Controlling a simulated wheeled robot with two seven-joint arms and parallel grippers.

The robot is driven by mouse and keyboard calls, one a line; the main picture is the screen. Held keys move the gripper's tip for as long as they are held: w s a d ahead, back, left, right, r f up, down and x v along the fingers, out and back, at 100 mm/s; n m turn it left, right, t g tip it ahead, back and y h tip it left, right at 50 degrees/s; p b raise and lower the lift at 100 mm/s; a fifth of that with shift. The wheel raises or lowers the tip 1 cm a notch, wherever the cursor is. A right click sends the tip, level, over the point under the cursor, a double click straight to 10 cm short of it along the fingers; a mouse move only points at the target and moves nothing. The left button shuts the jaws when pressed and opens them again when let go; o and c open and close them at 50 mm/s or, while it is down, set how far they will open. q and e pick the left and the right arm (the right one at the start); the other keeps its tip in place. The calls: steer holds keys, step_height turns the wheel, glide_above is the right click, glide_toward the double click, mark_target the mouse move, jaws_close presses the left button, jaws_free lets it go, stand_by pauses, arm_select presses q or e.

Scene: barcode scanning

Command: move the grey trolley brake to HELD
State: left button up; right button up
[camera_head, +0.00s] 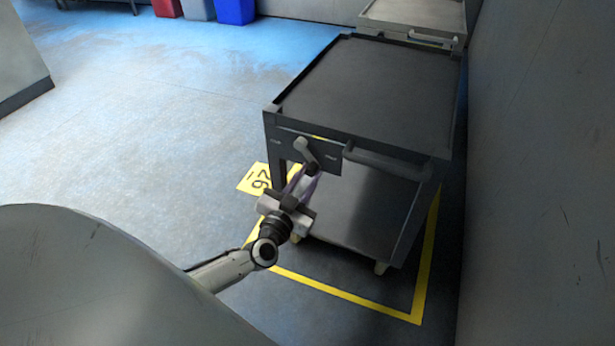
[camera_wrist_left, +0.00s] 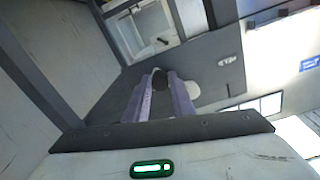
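The grey trolley (camera_head: 370,90) stands against the right wall, with a dark brake plate (camera_head: 326,169) on its near end. The light grey brake lever (camera_head: 305,150) slants down and right from its pivot to a black knob. Small labels flank it, too small to read. My left gripper (camera_head: 311,178) is at the knob. In the left wrist view its two fingers lie on either side of the black knob (camera_wrist_left: 160,78), which fills the narrow gap at the tips. The pale lever pivot (camera_wrist_left: 193,90) is partly hidden behind a finger. My right gripper is not in view.
The trolley's push handle (camera_head: 383,162) is right of the lever. A lighter trolley (camera_head: 415,15) stands behind. Yellow tape (camera_head: 345,294) and a yellow number sign (camera_head: 252,180) mark the floor. Coloured bins (camera_head: 235,11) are far back. Floor on the left is clear.

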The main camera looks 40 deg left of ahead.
arm_select(q)
jaws_close()
